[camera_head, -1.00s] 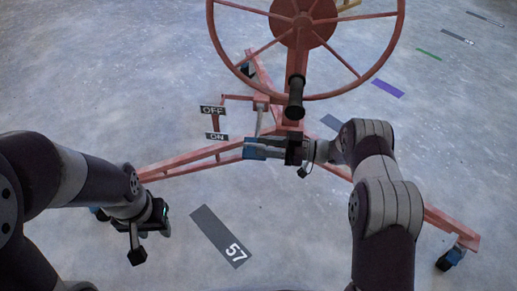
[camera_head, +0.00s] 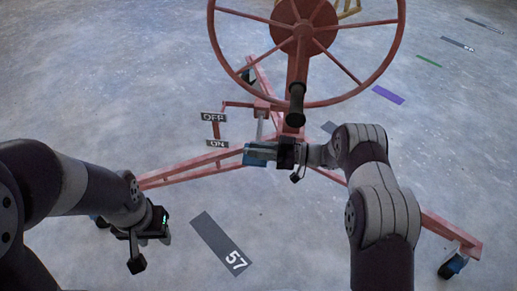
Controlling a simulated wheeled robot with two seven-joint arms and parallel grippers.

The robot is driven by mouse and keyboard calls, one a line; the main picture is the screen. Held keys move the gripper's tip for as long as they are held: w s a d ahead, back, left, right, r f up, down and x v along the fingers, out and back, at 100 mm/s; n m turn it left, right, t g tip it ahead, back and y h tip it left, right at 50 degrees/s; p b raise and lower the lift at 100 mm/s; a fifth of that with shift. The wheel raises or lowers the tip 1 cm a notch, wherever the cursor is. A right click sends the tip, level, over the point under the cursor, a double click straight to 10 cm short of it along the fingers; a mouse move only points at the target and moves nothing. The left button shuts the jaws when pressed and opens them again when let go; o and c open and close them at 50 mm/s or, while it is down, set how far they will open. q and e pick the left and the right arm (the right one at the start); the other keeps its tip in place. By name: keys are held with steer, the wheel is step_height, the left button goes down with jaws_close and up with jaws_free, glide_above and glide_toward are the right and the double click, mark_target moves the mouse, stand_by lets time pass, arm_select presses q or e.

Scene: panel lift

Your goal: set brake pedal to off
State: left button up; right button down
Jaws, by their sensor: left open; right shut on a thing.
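A red wheeled frame carries a black OFF plate (camera_head: 214,117) and, below it, a black ON plate (camera_head: 217,143), joined by a short red post. To their right, a thin grey lever (camera_head: 260,128), seemingly the brake pedal's arm, runs down from a red block to my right gripper (camera_head: 256,155). That gripper is shut at the lever's lower end, near the ON plate's height; its fingers hide what they hold. My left gripper (camera_head: 150,242) is open and empty, low over the floor at left.
A large red handwheel (camera_head: 303,30) with a dark crank handle (camera_head: 296,104) stands above the frame, close to my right arm. Red legs (camera_head: 450,228) spread to both sides, with a caster (camera_head: 453,264) at right. The floor around a grey 57 marker (camera_head: 220,243) is clear.

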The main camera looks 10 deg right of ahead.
steer(key=r+m+p, duration=0.2)
steer(key=p, duration=0.1)
steer(key=r+m+p, duration=0.2)
steer(key=r+p, duration=0.1)
steer(key=shift+s+a+p, duration=0.1)
steer(key=shift+s+p, duration=0.1)
steer(key=shift+p, duration=0.1)
steer(key=shift+w+r+m+p, duration=0.2)
steer(key=shift+r+m+p, duration=0.35)
steer(key=shift+m, duration=0.15)
steer(key=shift+w+d+r+p, duration=0.1)
steer(key=shift+w+r+p, duration=0.15)
steer(key=shift+r, duration=0.2)
steer(key=shift+w+d+r+p, duration=0.1)
steer(key=shift+w+r+p, duration=0.1)
steer(key=shift+r, duration=0.25)
steer(key=shift+d, duration=0.1)
steer(key=c, duration=1.4)
jaws_free()
steer(key=shift+o, duration=1)
steer(key=shift+d, duration=0.1)
steer(key=p+v, duration=0.3)
steer(key=v, duration=0.9)
steer(key=shift+d, duration=0.4)
